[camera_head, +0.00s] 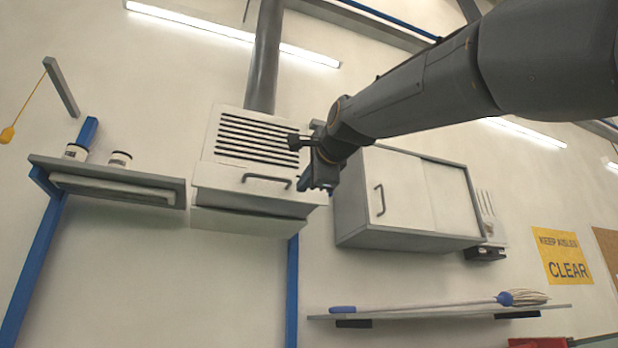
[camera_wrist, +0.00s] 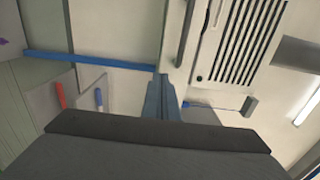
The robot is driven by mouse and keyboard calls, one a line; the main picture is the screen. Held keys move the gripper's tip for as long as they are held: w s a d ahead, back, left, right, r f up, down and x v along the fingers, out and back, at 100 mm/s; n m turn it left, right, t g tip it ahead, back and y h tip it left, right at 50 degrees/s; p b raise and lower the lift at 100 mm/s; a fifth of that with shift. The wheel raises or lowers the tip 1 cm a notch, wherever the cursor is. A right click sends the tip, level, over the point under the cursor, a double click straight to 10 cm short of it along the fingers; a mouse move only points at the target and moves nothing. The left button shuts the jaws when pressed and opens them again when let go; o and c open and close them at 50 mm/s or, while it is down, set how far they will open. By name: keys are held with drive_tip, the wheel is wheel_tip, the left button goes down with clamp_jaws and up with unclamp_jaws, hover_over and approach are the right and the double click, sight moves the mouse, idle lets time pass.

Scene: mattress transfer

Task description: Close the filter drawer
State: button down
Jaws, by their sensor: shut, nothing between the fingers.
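The filter drawer (camera_head: 235,196) is a pale front with a dark bar handle (camera_head: 267,180), below the louvred panel (camera_head: 225,118) of a wall-mounted housing. It juts forward from the housing, with a dark band beneath its front. In the wrist view the drawer front (camera_wrist: 174,45) and its handle (camera_wrist: 186,32) stand upright near the top middle, left of the louvres (camera_wrist: 240,40). My gripper (camera_head: 320,190) is at the drawer's right end in the head view, pointing down. Its blue fingers (camera_wrist: 161,98) are together and hold nothing. I cannot tell whether they touch the drawer.
A white cabinet (camera_head: 400,195) hangs just right of my gripper. A shelf (camera_head: 110,180) with two small jars is at the left. A lower shelf (camera_head: 440,311) holds a mop. A duct (camera_head: 264,60) rises above the housing. Blue posts (camera_head: 292,290) run down the wall.

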sight(291, 199)
drive_tip(key=p+x, duration=0.2)
drive_tip(key=x, duration=0.5)
drive_tip(key=shift+w+a, duration=0.1)
drive_tip(key=shift+w, duration=0.15)
